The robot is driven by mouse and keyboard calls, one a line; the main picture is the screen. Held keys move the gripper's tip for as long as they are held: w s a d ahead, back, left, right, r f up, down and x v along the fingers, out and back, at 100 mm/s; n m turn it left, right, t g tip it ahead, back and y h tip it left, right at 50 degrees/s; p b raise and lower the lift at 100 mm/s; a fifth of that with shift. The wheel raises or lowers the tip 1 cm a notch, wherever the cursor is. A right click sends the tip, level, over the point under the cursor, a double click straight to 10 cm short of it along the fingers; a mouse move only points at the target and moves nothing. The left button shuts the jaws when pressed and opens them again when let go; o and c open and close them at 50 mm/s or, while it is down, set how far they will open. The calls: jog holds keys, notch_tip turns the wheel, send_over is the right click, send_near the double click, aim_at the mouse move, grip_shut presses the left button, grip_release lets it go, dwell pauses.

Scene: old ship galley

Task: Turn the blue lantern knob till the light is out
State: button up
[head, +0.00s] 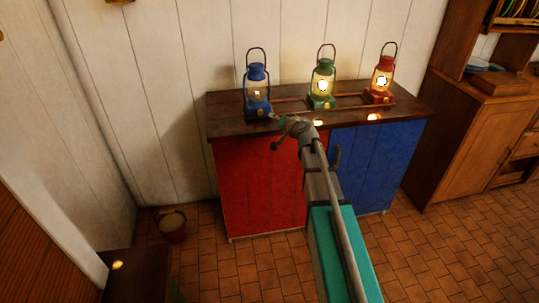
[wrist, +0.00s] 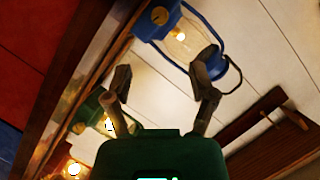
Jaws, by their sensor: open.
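The blue lantern (head: 257,78) stands upright at the left of the row on the cabinet top. A small warm light still glows behind its glass, weaker than in the other two lanterns. In the wrist view the blue lantern (wrist: 150,24) appears tilted at the top, with a round brass-coloured knob (wrist: 159,15) on its base. My gripper (head: 273,132) is just in front and to the right of the blue lantern's base. In the wrist view my gripper (wrist: 162,73) is open, its fingers apart and nothing between them. The knob lies beyond the fingertips, not touched.
A green lantern (head: 323,70) and a red lantern (head: 384,67), both lit, stand right of the blue one. The wooden cabinet top (head: 226,118) has a low rail along it. A bucket (head: 172,226) stands on the floor at left; a wooden cupboard (head: 450,150) at right.

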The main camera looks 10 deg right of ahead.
jog(key=s+a+n+g+p, duration=0.3)
jog(key=s+g+p, duration=0.1)
jog(key=s, duration=0.6)
jog(key=s+a+n+g+h+p, duration=0.1)
jog(key=s+a+n+g+p, duration=0.2)
jog(key=s+p, duration=0.4)
jog(key=shift+s+a+g, duration=0.6)
jog(key=shift+s+g, duration=0.7)
jog(key=shift+s, duration=0.65)
jog(key=shift+w, duration=0.1)
jog(key=w+d+m+t+b, duration=0.3)
jog(key=w+d+t+b, duration=0.1)
jog(key=w, duration=0.6)
jog(key=w+d+m+t+y+b, duration=0.1)
jog(key=w+d+m+t+b, duration=0.2)
jog(key=w, duration=0.7)
jog(key=t+b, duration=0.2)
jog(key=b, duration=0.2)
jog(key=shift+d+m+t+b, duration=0.3)
jog(key=shift+d+t+b, duration=0.05)
jog(key=shift+t, duration=0.05)
jog(key=shift+w, duration=0.1)
